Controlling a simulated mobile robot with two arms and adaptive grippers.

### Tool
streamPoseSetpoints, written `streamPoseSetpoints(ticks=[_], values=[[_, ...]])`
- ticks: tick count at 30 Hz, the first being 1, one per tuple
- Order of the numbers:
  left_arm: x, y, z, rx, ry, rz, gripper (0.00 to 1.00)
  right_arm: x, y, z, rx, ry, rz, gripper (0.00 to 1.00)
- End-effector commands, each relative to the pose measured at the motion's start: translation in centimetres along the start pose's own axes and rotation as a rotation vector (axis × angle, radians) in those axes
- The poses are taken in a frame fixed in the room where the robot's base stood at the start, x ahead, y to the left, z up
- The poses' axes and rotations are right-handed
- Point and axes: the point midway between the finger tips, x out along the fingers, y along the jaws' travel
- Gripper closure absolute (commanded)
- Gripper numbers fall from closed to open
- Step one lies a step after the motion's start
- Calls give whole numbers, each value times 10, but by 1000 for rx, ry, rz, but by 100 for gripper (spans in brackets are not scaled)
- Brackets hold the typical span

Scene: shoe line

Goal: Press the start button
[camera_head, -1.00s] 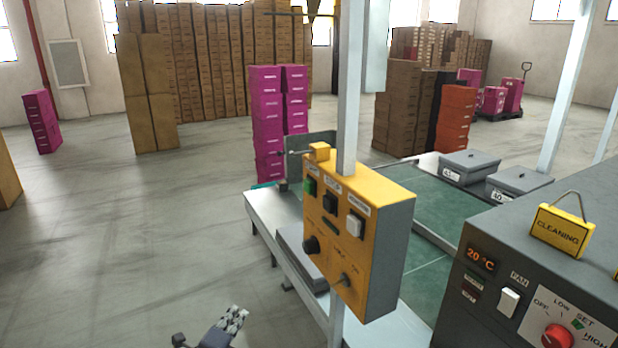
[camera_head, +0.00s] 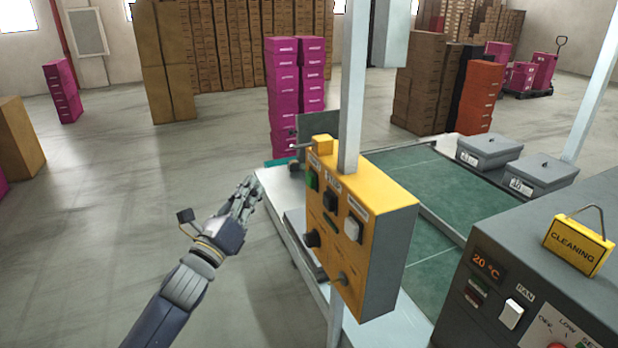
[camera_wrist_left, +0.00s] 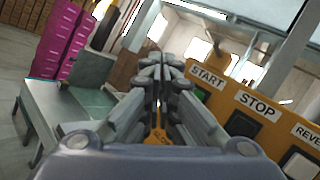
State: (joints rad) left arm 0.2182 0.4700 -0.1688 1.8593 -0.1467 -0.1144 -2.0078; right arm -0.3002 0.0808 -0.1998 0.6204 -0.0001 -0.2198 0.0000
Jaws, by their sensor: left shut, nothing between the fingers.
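The yellow control box (camera_head: 375,225) is fixed to a light post. Its green start button (camera_head: 312,180) is at the upper left of its face. The black stop button (camera_head: 330,201) and a pale reverse button (camera_head: 353,229) sit to the right. My left gripper (camera_head: 250,186) is shut and empty, left of the box and apart from the green button in the head view. In the left wrist view the fingers (camera_wrist_left: 160,66) point ahead, just left of the START label (camera_wrist_left: 208,77). My right gripper is out of view.
A conveyor with a green belt (camera_head: 470,205) runs behind the box. A grey machine (camera_head: 570,240) with a CLEANING sign (camera_head: 578,246) stands at right. Pink boxes (camera_head: 284,95) are stacked beyond the conveyor. The floor at left is open.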

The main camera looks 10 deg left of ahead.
Motion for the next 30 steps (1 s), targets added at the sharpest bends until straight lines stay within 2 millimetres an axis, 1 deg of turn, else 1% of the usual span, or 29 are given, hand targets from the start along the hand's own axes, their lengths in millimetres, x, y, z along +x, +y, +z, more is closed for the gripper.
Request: streamPoseSetpoints(ticks=[7, 11, 14, 24, 30], values=[[0, 0, -1, -2, 0, 1, 100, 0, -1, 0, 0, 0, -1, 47], [5, -3, -4, -5, -1, 0, 100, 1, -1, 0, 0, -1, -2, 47], [12, -8, -9, -7, -1, 1, 100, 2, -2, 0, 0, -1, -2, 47], [45, -32, -34, -6, 0, 0, 100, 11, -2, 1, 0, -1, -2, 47], [57, -41, -43, -4, 0, 1, 100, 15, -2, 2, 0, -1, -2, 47]])
